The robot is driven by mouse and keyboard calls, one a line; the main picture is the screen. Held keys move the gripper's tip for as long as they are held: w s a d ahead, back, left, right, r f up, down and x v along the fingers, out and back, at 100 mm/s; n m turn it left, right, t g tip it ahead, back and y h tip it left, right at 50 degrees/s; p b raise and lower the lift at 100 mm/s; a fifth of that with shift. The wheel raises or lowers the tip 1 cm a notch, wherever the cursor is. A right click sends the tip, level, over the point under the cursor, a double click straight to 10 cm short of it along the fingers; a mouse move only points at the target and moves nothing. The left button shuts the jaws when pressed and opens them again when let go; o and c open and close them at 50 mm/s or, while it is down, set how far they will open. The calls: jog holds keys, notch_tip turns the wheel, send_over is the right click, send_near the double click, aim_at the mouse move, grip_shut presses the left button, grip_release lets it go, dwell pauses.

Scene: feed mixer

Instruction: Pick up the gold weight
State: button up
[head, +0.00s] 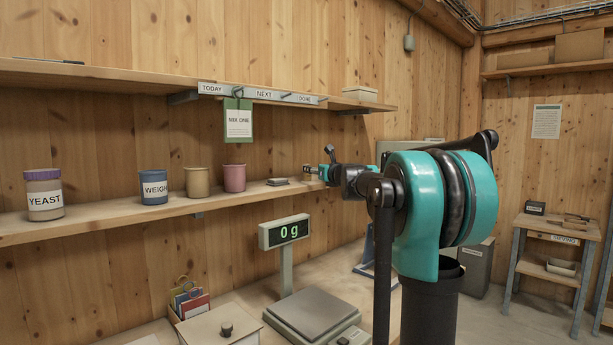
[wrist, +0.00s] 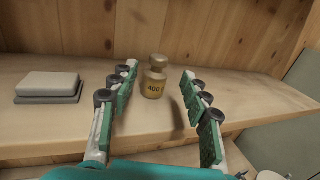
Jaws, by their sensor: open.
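The gold weight (wrist: 154,80), marked 400, stands upright on the wooden shelf in the wrist view. It has a knob on top. My gripper (wrist: 160,78) is open, with one finger to each side of the weight and the weight between the far ends of the fingers. I see no clear contact. In the head view my gripper (head: 322,170) reaches to the right end of the lower shelf. The weight (head: 308,170) shows there only as a small piece by the fingertips, too small to read.
A grey block on a darker slab (wrist: 48,87) lies left of my gripper on the shelf (wrist: 90,125). In the head view a pink cup (head: 234,178), a tan cup (head: 197,182), a blue cup (head: 153,187) and a yeast jar (head: 44,195) stand further left. A scale (head: 312,312) reading 0 g stands below.

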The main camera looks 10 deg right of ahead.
jog(key=shift+x, duration=3.2)
jog(key=shift+a, duration=0.1)
jog(key=shift+c, duration=0.2)
grip_shut()
